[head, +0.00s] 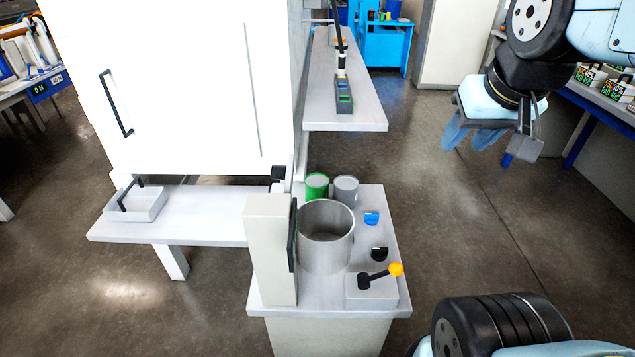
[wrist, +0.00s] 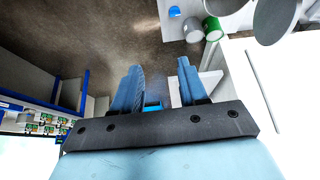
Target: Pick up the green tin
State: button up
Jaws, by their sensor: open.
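The green tin (head: 316,188) stands upright at the back of the small bench, behind a large metal pot that hides part of its lower side. A grey tin (head: 346,190) stands close on its right. In the wrist view the green tin (wrist: 213,30) shows near the top edge, right of centre, with the grey tin (wrist: 192,30) beside it. My gripper (head: 467,141) is open and empty, in the air to the right of the bench, well apart from the tin. In the wrist view my gripper (wrist: 159,68) has its two blue fingers spread with nothing between them.
The metal pot (head: 326,255) fills the bench middle. A tall pale box (head: 270,255) stands left of it; an orange-knobbed lever (head: 380,277) is at the front right. A white cabinet (head: 190,85) rises behind left. Open floor (head: 450,220) lies right of the bench.

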jog(key=o, duration=0.3)
jog(key=shift+w+d, duration=0.15)
jog(key=shift+w, duration=0.05)
jog(key=o, duration=0.8)
jog(key=w+d+f+h, duration=0.1)
jog(key=w, duration=0.3)
jog(key=w+d+f+n+h, duration=0.1)
jog(key=w+f, duration=0.1)
jog(key=w, duration=0.2)
jog(key=w+d+f+n+h, duration=0.1)
jog(key=w, duration=0.3)
jog(key=shift+f, duration=0.2)
jog(key=w+f+n+t, duration=0.1)
jog(key=w+f+n, duration=0.3)
jog(key=w+f, duration=0.5)
jog(key=n+g+y, duration=0.1)
jog(key=n+y, duration=0.6)
jog(key=y, duration=0.8)
send_near(320, 181)
jog(key=shift+x, duration=4.75)
